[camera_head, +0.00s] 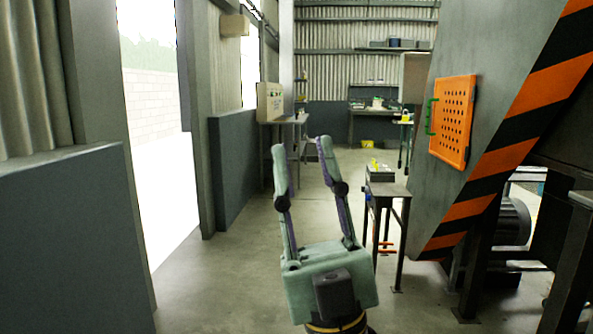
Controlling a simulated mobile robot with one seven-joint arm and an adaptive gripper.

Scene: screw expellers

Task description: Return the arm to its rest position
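My gripper (304,160) is in the lower middle of the head view, with its pale green body low and its two fingers pointing up and away. The fingers stand wide apart, and only floor and background show between them. The gripper is open and empty. The rest of my arm is below the picture and mostly hidden. The gripper is in front of the concrete floor, left of a small metal stand, and appears apart from it.
The small stand (388,188) holds a dark box (380,174). On the right is a large grey machine with an orange perforated panel (453,122) and striped edge. A low wall (235,165) and a bright doorway (160,130) are left. A workbench (372,112) stands far back. Floor left is clear.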

